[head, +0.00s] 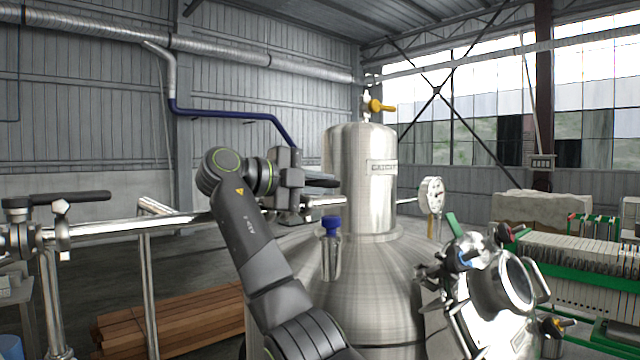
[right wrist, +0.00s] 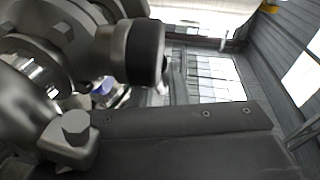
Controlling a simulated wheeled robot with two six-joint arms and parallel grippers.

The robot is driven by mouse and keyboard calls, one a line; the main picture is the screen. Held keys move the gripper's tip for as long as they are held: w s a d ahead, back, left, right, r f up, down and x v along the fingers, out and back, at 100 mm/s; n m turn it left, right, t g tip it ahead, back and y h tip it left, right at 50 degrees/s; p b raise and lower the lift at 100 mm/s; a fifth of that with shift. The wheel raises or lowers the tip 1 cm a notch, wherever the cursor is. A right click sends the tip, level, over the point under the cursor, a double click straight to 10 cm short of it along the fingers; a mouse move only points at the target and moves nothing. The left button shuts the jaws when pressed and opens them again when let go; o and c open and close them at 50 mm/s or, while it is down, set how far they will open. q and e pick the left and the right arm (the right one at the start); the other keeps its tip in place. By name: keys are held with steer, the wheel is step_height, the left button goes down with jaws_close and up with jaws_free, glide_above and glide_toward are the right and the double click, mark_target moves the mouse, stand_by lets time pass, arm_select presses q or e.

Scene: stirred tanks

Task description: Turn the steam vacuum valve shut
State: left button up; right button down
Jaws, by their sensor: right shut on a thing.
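The steam vacuum valve seems to be the one on the steel pipe beside the tank dome. A dark lever end (head: 323,182) shows just past my right gripper (head: 306,184), and most of the valve is hidden behind the gripper. My right gripper is shut on this lever, above the pipe. In the right wrist view, dark bar-like and rounded grey parts fill the near side; I cannot tell the lever from the gripper there. My left gripper is not in view.
The steel tank (head: 362,285) stands right of my arm, with a blue-capped fitting (head: 331,228) and a gauge (head: 432,195). Another black-lever valve (head: 80,197) is at the left. A yellow-handled valve (head: 380,106) tops the dome. Brown planks (head: 175,318) lie on the floor.

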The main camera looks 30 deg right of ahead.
steer(key=c, duration=1.7)
jaws_free()
steer(key=shift+a, duration=0.1)
steer(key=shift+a+f+b, duration=0.1)
steer(key=shift+a+b, duration=0.2)
steer(key=a+r+b, duration=0.1)
steer(key=a+b, duration=0.1)
steer(key=a, duration=0.9)
steer(key=shift+r, duration=0.4)
